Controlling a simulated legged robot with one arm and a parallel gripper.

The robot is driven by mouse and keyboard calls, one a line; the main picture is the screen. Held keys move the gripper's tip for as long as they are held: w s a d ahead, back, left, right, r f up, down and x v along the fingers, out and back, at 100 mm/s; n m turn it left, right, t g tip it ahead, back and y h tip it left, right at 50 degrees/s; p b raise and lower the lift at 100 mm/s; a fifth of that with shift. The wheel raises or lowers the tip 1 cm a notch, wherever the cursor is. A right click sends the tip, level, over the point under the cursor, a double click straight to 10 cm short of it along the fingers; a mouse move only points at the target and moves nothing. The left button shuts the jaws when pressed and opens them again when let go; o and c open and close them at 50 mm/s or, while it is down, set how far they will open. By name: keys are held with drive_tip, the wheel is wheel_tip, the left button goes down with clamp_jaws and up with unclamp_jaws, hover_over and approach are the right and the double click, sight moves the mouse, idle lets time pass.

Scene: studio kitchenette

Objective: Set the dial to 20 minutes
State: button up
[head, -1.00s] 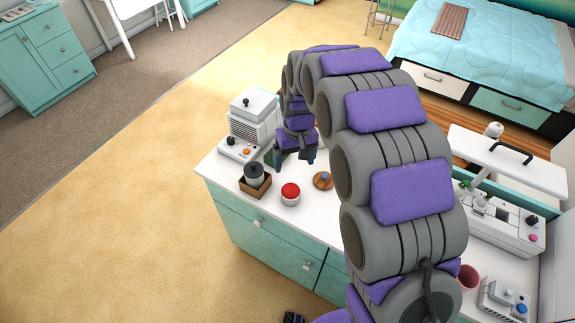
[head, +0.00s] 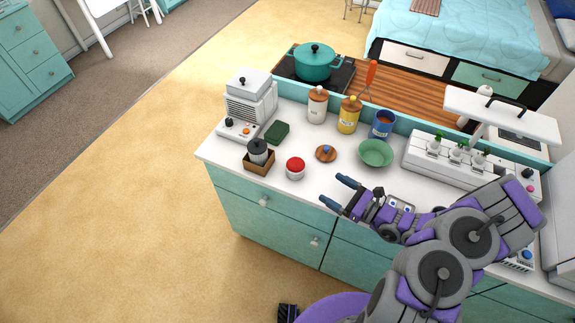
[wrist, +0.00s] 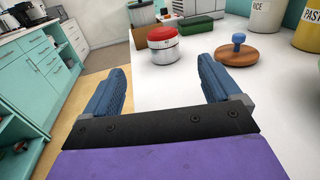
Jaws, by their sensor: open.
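A small round white thing with a red top, which looks like a dial timer (head: 295,168), stands on the white counter (head: 225,150) near its front edge. It also shows in the wrist view (wrist: 163,45), straight ahead beyond my fingertips. No marks or numbers on it can be read. My gripper (head: 338,192) is open and empty, to the right of the red-topped thing and apart from it. In the wrist view my gripper (wrist: 164,82) has its two blue fingers spread wide, with bare counter between them.
A brown wooden lid with a blue knob (head: 326,153) and a green bowl (head: 375,153) stand nearby. A dark-lidded jar in a wooden box (head: 259,165), a green block (head: 277,132) and a white appliance with knobs (head: 247,105) are to the left. Canisters line the back.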

sight(292, 161)
drive_tip(key=b+x, duration=0.4)
drive_tip(key=x, duration=1.3)
drive_tip(key=shift+w+a+f, duration=0.1)
drive_tip(key=shift+w, duration=0.2)
drive_tip(key=c, duration=1)
drive_tip(key=shift+m, duration=0.3)
drive_tip(key=shift+t, duration=0.4)
drive_tip(key=shift+w+m+t+h+p, duration=0.15)
drive_tip(key=shift+m+t+h+p, duration=0.7)
drive_tip(key=shift+m+t+h, duration=0.65)
drive_tip(key=shift+d, duration=0.25)
drive_tip(key=o, duration=1)
